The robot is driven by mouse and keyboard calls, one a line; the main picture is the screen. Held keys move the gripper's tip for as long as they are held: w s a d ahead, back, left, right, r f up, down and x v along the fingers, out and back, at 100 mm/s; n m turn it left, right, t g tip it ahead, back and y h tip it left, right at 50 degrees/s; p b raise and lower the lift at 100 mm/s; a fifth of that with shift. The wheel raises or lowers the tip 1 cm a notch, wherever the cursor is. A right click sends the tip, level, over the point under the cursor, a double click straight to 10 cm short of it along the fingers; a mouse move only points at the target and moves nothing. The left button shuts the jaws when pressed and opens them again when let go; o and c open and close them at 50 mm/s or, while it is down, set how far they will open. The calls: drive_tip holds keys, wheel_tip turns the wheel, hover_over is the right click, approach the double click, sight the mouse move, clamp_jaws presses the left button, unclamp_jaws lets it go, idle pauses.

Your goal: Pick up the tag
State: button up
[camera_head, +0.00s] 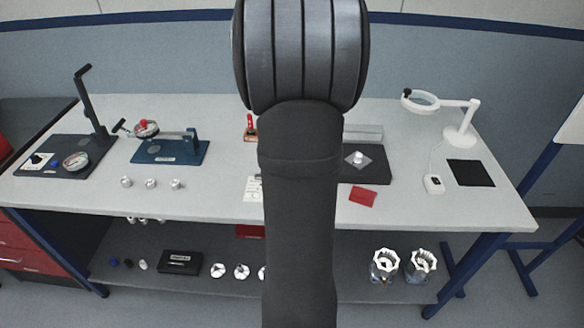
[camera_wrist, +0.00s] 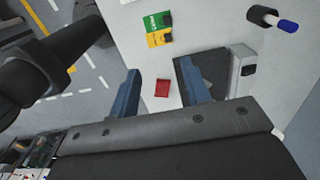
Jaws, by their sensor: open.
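A small red rectangular tag (camera_wrist: 162,88) lies on a pale surface (camera_wrist: 215,25) in the wrist view, seen between my fingers. My gripper (camera_wrist: 158,67) is open, with its two blue fingers apart on either side of the tag in the picture. Nothing is held between them. I cannot tell the gap between fingers and tag. In the head view a red flat piece (camera_head: 362,196) lies near the front edge of the bench (camera_head: 440,208); I cannot tell whether it is the same tag. My dark arm fills the middle of the head view, and the gripper does not show there.
In the wrist view, a black flat piece (camera_wrist: 214,70) lies right of the tag, with a grey box (camera_wrist: 243,68) beyond. Green (camera_wrist: 157,21) and yellow (camera_wrist: 160,39) pieces and a blue-ended marker (camera_wrist: 287,25) lie farther off. Fixtures (camera_head: 170,150) stand on the bench's left.

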drive_tip(key=f, duration=0.5)
drive_tip(key=w+f, duration=0.1)
drive_tip(key=f, duration=0.5)
drive_tip(key=w+a+f, duration=0.1)
drive_tip(key=f, duration=0.5)
drive_tip(key=shift+a, duration=0.1)
drive_tip(key=shift+d+f, duration=0.2)
drive_tip(key=shift+f, duration=1.35)
drive_tip(key=shift+d+f, duration=0.15)
drive_tip(key=shift+f, duration=1.35)
drive_tip(key=shift+c, duration=0.2)
clamp_jaws()
